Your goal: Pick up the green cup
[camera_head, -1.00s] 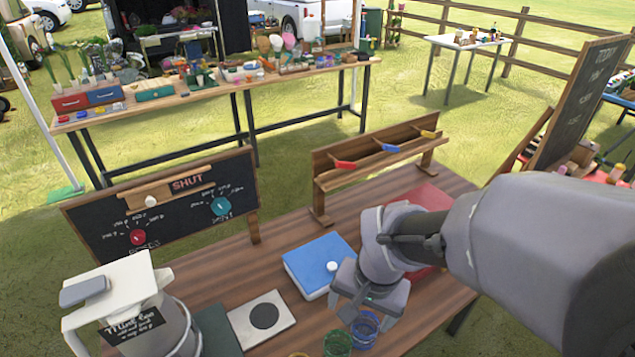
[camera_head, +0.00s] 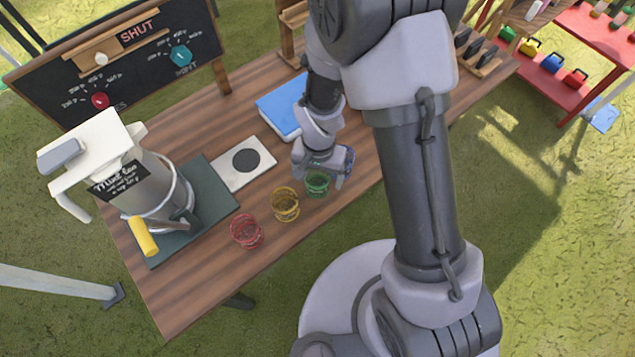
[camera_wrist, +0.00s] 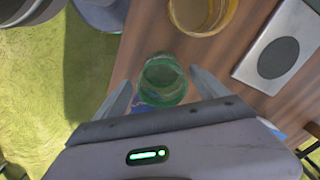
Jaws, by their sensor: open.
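The green cup (camera_head: 317,183) is a see-through glass standing on the wooden table near its front edge. My gripper (camera_head: 322,178) is above and beside it. In the wrist view the green cup (camera_wrist: 163,80) appears between the two open fingers of my gripper (camera_wrist: 162,92), with a gap on each side. Nothing is held. A blue cup (camera_head: 347,158) stands just right of the green one, partly hidden behind my gripper.
A yellow cup (camera_head: 285,204) and a red cup (camera_head: 247,231) stand left of the green cup. A white plate with a dark disc (camera_head: 243,165), a blue box (camera_head: 281,108) and a large dispenser (camera_head: 135,180) are on the table. A chalkboard (camera_head: 120,60) stands behind.

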